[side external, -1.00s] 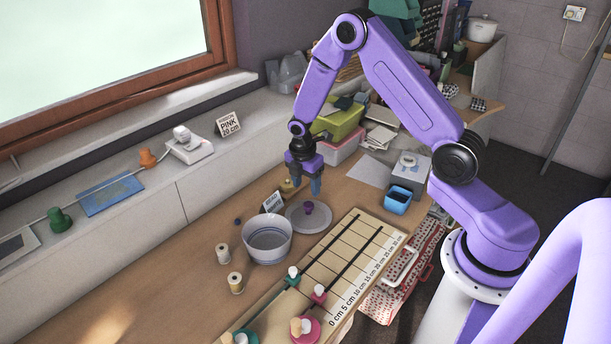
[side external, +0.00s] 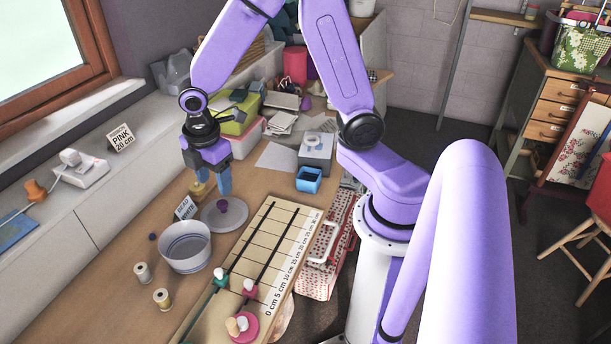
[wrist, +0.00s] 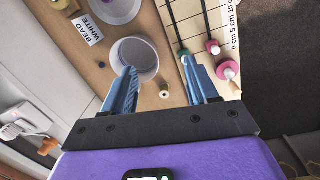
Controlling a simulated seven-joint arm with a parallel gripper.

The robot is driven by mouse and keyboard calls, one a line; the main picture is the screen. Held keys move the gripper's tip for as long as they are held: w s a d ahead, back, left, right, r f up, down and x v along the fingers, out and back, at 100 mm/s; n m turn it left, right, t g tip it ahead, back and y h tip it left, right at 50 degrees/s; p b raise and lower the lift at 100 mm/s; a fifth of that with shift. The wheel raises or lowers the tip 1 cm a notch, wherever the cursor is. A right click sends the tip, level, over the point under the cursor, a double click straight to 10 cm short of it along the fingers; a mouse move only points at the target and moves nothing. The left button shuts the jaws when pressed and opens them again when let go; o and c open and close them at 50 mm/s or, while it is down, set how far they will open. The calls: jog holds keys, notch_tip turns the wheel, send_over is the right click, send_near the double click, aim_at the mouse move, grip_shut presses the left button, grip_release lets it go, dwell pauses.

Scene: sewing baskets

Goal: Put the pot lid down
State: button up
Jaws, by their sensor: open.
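The pot lid (side external: 232,219) is a pale grey disc with a purple knob. It lies flat on the wooden worktop with its knob up; part of it shows at the top edge of the wrist view (wrist: 118,12). The open white pot (side external: 185,247) stands just in front of it, and it also shows in the wrist view (wrist: 135,57) beyond my left finger. My gripper (side external: 213,183) has two blue fingers spread apart with nothing between them. It hangs above and behind the lid in the side view, seemingly clear of the knob.
A "BEAD WHITE" card (side external: 185,208) stands beside the lid and pot. Thread spools (side external: 142,272) stand at the front left. A ruled board (side external: 262,248) with small coloured pieces lies to the right. A blue cup (side external: 309,180) and a grey box (side external: 316,150) stand behind.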

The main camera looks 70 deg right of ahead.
jog(key=s+r+m, duration=0.1)
jog(key=s+r, duration=0.2)
jog(key=s, duration=0.8)
jog(key=s+r+m+y, duration=0.1)
jog(key=s+r, duration=0.3)
jog(key=s, duration=0.6)
jog(key=shift+s+a+m, duration=0.35)
jog(key=shift+a+m, duration=0.1)
jog(key=shift+m, duration=0.15)
